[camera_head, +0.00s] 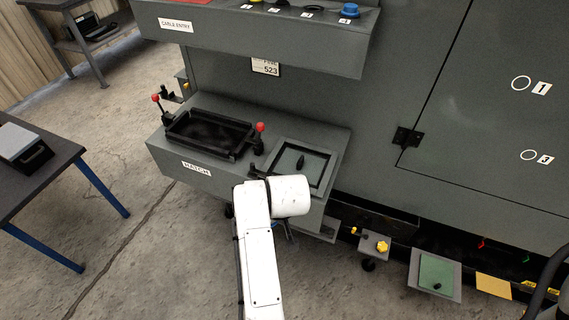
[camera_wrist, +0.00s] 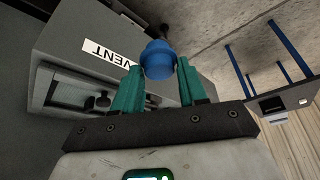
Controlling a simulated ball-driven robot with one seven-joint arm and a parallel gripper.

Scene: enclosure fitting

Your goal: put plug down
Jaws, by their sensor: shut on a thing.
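A blue plug (camera_wrist: 158,60) with a rounded body shows in the wrist view, between the teal fingers of my gripper (camera_wrist: 158,68). My gripper is shut on it and holds it off the floor. A grey box face with a VENT label (camera_wrist: 107,52) is behind and to the left of the plug. Another blue plug (camera_head: 348,11) sits at the right end of the CABLE ENTRY shelf (camera_head: 245,38).
A dark table (camera_head: 30,185) with blue legs stands at left. A green plate (camera_head: 436,273) and yellow sheet (camera_head: 495,285) lie low at right. Concrete floor (camera_head: 130,250) is open.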

